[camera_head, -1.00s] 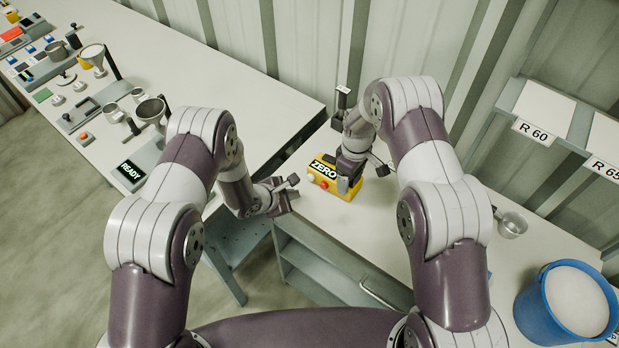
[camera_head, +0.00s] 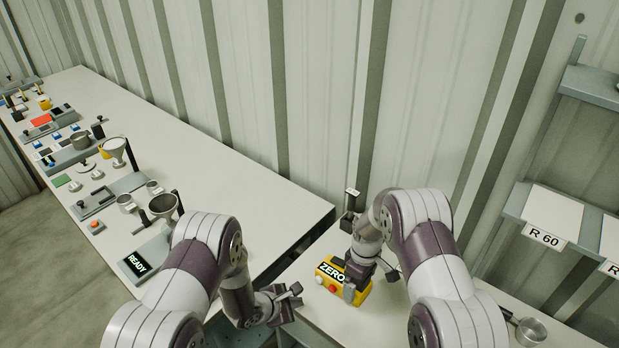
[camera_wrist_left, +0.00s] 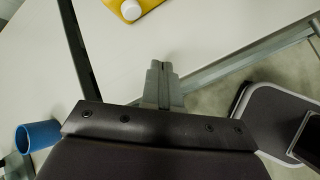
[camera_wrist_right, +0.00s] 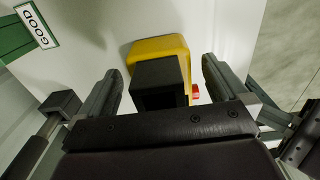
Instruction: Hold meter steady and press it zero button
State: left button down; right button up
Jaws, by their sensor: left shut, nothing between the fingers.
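The meter (camera_head: 325,283) is a yellow box with a black ZERO label, a red button and a white button, standing on the near bench. My right gripper (camera_head: 358,285) is over its right part. In the right wrist view, my right gripper's fingers (camera_wrist_right: 163,85) are spread on either side of a black block on the yellow meter (camera_wrist_right: 155,48), with small gaps showing. My left gripper (camera_head: 292,294) is shut and empty, left of the meter and apart from it. In the left wrist view, the closed fingertips (camera_wrist_left: 162,68) point toward the meter's yellow edge and white button (camera_wrist_left: 130,10).
A metal scoop (camera_head: 530,330) lies at right, below a shelf labelled R 60 (camera_head: 543,237). A green thing with a GOOD label (camera_wrist_right: 38,25) shows in the right wrist view.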

notch_tip(320, 180, up, 12)
jog(key=f, duration=0.1)
pick_arm(q)
jog(key=a+r+m+y+b, duration=0.4)
jog(key=a+r+m, duration=0.4)
jog(key=a, duration=0.2)
jog(key=s+a+r+m+g+y+b, duration=0.1)
jog(key=s+a+r+m+g, duration=0.1)
jog(key=s, duration=0.7)
jog(key=s+a+r+m+g+y+b, duration=0.1)
jog(key=s+a+r+m, duration=0.3)
jog(key=s+m, duration=0.5)
notch_tip(320, 180, up, 2)
jog(key=shift+s+a+r+g+b, duration=0.2)
jog(key=shift+s+a+g+b, duration=0.2)
jog(key=shift+s+g, duration=0.35)
pick_arm(e)
jog(key=s+d+r+m, duration=0.1)
jog(key=s+m, duration=0.3)
jog(key=s, duration=0.7)
jog(key=s+d+r+m+t, duration=0.1)
jog(key=s+m, duration=0.4)
jog(key=s, duration=0.7)
jog(key=shift+d+m, duration=0.3)
jog(key=shift+s+r, duration=0.1)
jog(key=shift+s, duration=0.05)
